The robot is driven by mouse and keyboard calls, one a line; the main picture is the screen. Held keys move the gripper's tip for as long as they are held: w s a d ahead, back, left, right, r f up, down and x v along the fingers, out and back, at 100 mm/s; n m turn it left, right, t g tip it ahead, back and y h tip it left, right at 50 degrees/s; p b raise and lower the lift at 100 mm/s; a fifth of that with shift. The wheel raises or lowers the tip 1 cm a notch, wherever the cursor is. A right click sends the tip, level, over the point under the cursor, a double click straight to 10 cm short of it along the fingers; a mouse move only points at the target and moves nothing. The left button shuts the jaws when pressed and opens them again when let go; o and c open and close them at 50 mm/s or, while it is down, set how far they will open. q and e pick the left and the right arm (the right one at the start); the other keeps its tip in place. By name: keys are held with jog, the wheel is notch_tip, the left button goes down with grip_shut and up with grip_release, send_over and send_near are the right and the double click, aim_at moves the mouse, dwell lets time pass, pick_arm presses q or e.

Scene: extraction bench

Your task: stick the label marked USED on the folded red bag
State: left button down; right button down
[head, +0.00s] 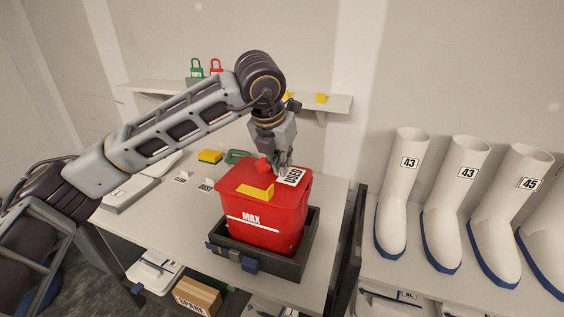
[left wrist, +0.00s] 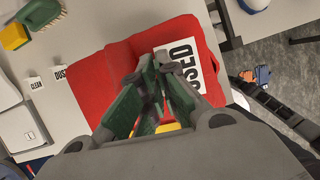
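The folded red bag (head: 262,222) stands upright in a dark tray (head: 283,267) on the bench, with MAX printed on its front. A yellow piece (head: 255,191) sits on its top. The white USED label (head: 292,176) is at the back right of the bag's top, and it also shows in the left wrist view (left wrist: 181,62). My left gripper (head: 284,168) points down there. Its green fingers (left wrist: 152,75) converge at the label's edge and cover part of it. Whether the label's whole underside touches the bag is hidden. My right gripper is not in view.
White boots (head: 404,190) stand at right. A shelf (head: 325,102) crosses the back wall.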

pick_arm(q)
jog(key=shift+f, duration=0.2)
dwell(0.3)
jog(key=shift+f+b, duration=0.35)
jog(key=shift+b, duration=0.15)
dwell(0.4)
dwell(0.4)
jog(key=c, duration=1.6)
grip_release()
jog(key=shift+o, duration=0.2)
jog(key=v, duration=1.2)
jog(key=shift+d+r, duration=0.1)
